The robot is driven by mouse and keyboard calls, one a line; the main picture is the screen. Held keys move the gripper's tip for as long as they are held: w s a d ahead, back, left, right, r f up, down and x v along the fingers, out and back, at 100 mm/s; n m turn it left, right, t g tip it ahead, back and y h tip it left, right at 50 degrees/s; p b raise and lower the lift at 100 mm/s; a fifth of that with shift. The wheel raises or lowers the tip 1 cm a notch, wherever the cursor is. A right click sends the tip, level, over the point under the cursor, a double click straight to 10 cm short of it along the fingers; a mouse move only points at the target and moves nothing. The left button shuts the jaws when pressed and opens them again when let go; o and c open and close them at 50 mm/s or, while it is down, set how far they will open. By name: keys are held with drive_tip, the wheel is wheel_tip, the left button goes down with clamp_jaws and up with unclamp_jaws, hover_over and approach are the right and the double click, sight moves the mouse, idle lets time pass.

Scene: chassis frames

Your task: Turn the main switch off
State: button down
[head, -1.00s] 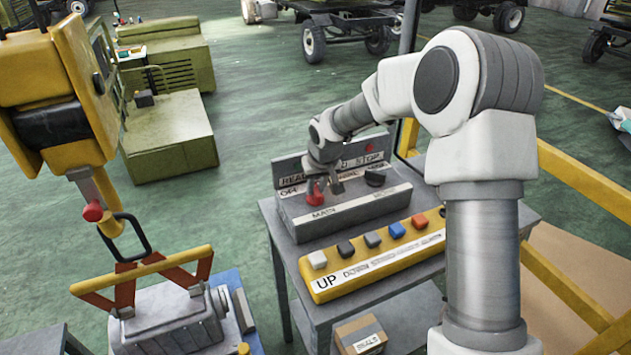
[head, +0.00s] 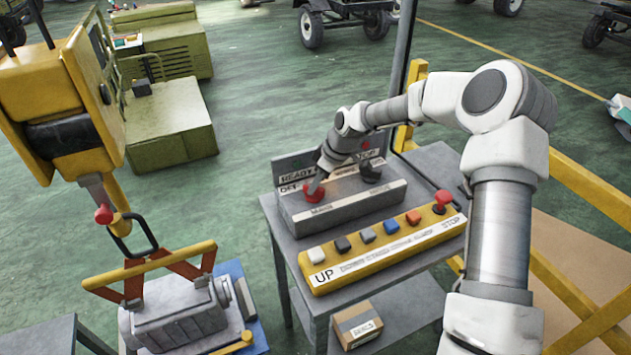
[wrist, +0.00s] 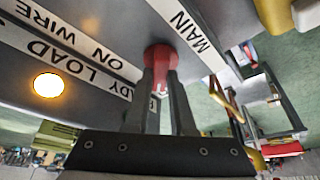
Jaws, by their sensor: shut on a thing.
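The red main switch knob (head: 313,194) sits at the left of the grey switch box (head: 345,212), by the MAIN label. In the wrist view the red knob (wrist: 160,56) lies between the fingertips of my gripper (wrist: 162,77), under the MAIN strip. My gripper (head: 317,181) is shut on the knob, reaching down from the upper right in the head view. The fingers cover part of the knob, so its exact pointing is hard to tell.
A black knob (head: 371,173) is at the box's right. A lamp (wrist: 47,85) glows in the wrist view. The yellow button panel (head: 385,250) with a red stop button (head: 442,201) is in front. A hoist hook (head: 120,225) and yellow lifting clamp (head: 150,266) stand left.

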drive_tip(key=shift+n, duration=0.6)
drive_tip(key=c, duration=0.8)
unclamp_jaws()
drive_tip(key=shift+o, duration=0.2)
drive_tip(key=shift+r, duration=0.1)
drive_tip(key=v, duration=1.7)
drive_tip(key=shift+w+d+b, duration=0.25)
drive_tip(key=shift+b, duration=0.2)
drive_tip(key=shift+s+r, duration=0.1)
drive_tip(key=shift+r, duration=0.05)
